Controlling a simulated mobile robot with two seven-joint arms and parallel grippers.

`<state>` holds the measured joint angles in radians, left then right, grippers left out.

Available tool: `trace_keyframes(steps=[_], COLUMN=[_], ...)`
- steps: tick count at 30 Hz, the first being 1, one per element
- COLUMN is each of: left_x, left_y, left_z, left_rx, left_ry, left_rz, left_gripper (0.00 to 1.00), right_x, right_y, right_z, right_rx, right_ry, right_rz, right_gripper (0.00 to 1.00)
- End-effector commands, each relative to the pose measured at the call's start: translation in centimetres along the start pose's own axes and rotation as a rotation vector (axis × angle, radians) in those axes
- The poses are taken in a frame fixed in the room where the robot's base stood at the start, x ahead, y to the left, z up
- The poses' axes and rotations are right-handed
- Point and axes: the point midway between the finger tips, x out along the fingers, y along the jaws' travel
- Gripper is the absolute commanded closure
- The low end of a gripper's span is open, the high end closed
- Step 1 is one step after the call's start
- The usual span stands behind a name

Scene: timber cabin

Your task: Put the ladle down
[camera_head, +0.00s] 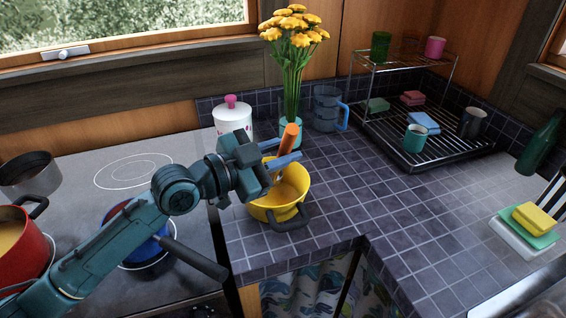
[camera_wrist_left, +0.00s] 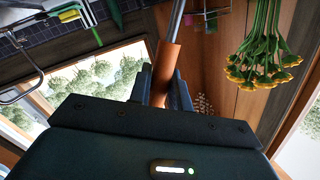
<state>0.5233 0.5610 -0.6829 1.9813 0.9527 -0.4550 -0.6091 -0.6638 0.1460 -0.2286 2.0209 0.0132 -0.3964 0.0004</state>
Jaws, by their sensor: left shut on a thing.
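The ladle has an orange handle (camera_head: 289,137), which stands up tilted between the fingers of my left gripper (camera_head: 279,158). In the left wrist view the orange handle (camera_wrist_left: 165,65) sits between the two fingers (camera_wrist_left: 162,85), with a thin metal shaft running on from it. My left gripper is shut on this handle, above the yellow pot (camera_head: 264,211) on the tiled counter. The ladle's bowl is hidden in both views, so I cannot tell whether it is inside the pot. My right gripper is not in view.
A dish rack (camera_head: 430,158) is at the back right. The stove (camera_head: 90,165) holds several pans. Tiled counter (camera_head: 385,200) is clear right of the pot.

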Motion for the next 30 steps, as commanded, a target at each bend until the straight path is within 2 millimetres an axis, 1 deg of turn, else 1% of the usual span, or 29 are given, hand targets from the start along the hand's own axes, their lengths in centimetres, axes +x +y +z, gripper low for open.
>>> trace_keyframes(steps=[1,3,5,14,17,18,25,30], left_x=[0.0,0.1,0.1,0.1,0.2,0.2,0.2,0.2], left_y=[0.4,0.9,1.1,1.3,1.4,1.4,1.4,1.4], left_z=[0.8,1.7,2.2,2.4,2.8,2.7,2.7,2.7], left_rx=[-0.004,-0.003,-0.002,0.0,0.0,-0.001,-0.001,-0.001], left_ry=[-0.003,-0.003,-0.001,0.001,0.0,-0.001,-0.001,-0.001], left_rz=[0.001,0.001,0.0,-0.001,0.0,0.0,0.0,0.0], left_gripper=[1.0,1.0,1.0,1.0,1.0,0.78,0.59,0.59], right_x=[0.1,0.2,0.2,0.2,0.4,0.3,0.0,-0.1], right_y=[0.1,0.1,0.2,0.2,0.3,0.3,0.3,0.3], right_z=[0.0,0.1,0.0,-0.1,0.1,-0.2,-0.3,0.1], right_rx=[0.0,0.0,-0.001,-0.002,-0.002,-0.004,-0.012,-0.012], right_ry=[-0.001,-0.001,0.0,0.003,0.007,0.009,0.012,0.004], right_rz=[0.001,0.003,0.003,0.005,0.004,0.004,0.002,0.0], right_gripper=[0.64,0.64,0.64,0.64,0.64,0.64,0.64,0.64])
